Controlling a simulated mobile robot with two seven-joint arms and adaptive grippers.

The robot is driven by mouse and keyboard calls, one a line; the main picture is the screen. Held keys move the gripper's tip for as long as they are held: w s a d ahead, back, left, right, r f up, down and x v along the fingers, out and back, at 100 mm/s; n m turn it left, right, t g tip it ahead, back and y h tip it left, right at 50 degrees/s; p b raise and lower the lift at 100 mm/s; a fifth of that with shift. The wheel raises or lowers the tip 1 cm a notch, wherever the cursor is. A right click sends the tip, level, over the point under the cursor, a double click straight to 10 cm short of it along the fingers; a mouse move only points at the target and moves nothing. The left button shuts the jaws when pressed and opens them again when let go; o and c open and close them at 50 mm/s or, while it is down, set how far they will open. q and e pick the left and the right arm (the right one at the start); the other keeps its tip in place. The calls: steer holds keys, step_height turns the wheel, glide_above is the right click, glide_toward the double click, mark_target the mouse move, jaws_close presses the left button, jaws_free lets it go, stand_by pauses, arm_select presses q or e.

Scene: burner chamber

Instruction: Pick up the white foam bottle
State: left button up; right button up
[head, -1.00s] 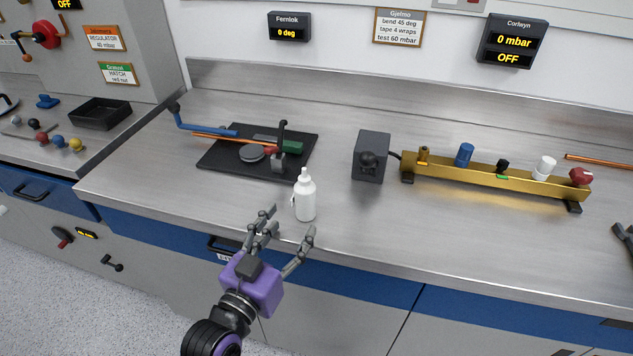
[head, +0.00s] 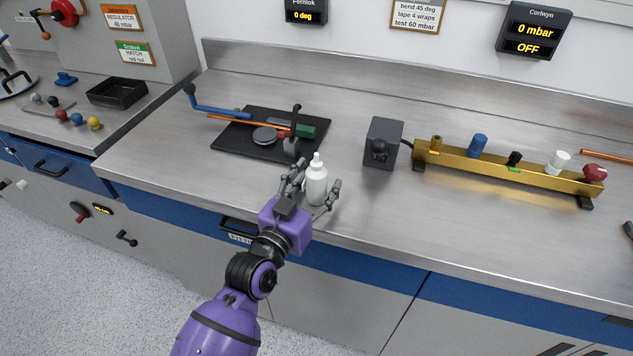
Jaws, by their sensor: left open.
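The white foam bottle (head: 316,183) stands upright on the steel bench (head: 230,192) near its front edge, in the head view. My left gripper (head: 312,190) is open, with its fingers on either side of the bottle. I cannot tell whether the fingers touch the bottle. The bottle's lower left side is partly hidden by the gripper. My right gripper is not in view.
A black mat (head: 237,138) with a pipe-bending tool lies behind and left of the bottle. A dark grey box (head: 384,143) stands behind right, beside a brass manifold (head: 480,172) with coloured fittings.

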arm_select(q)
steer(key=shift+c, duration=0.3)
jaws_close()
